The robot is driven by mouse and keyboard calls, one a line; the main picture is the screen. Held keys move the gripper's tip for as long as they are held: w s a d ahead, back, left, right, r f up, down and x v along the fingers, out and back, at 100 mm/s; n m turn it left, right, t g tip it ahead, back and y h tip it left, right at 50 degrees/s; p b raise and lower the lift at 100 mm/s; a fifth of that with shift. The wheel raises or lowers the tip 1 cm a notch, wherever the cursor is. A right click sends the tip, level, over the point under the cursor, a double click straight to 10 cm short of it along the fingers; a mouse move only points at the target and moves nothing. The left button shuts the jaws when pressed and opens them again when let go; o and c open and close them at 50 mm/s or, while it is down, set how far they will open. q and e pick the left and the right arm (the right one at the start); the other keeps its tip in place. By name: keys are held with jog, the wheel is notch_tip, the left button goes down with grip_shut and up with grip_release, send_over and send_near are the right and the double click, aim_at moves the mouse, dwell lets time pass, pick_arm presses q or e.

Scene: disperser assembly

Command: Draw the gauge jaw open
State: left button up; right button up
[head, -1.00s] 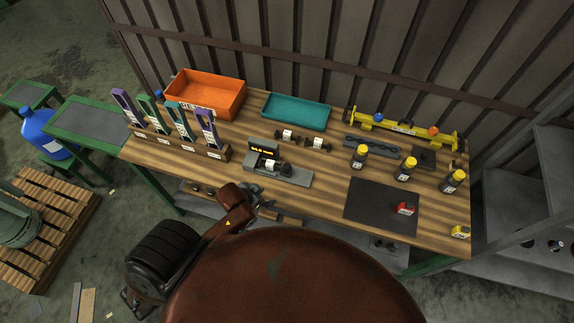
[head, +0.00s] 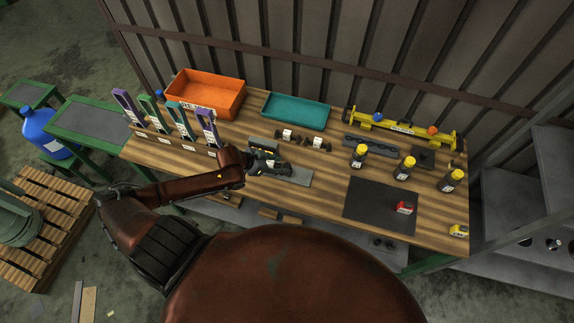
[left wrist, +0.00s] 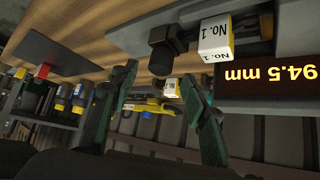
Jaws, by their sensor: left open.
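The gauge is a grey fixture on the wooden bench, with its base (head: 298,178) showing in the head view. In the left wrist view, which is upside down, its dark display (left wrist: 268,82) reads 94.5 mm. A white block marked No. 1 (left wrist: 214,38) and a dark round knob-like part (left wrist: 164,52) sit beside each other on the gauge. My left gripper (head: 278,167) is over the gauge in the head view. In the left wrist view its two dark green fingers (left wrist: 160,72) are apart, with nothing seen held between them, near the dark part. I cannot tell whether they touch it.
An orange bin (head: 207,93) and a teal tray (head: 296,110) stand at the back. Upright coloured-handled tools (head: 180,122) stand in a wooden rack at left.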

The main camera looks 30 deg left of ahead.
aim_at(287, 165)
pick_arm(q)
jog(key=x, duration=0.5)
grip_shut()
dwell(0.5)
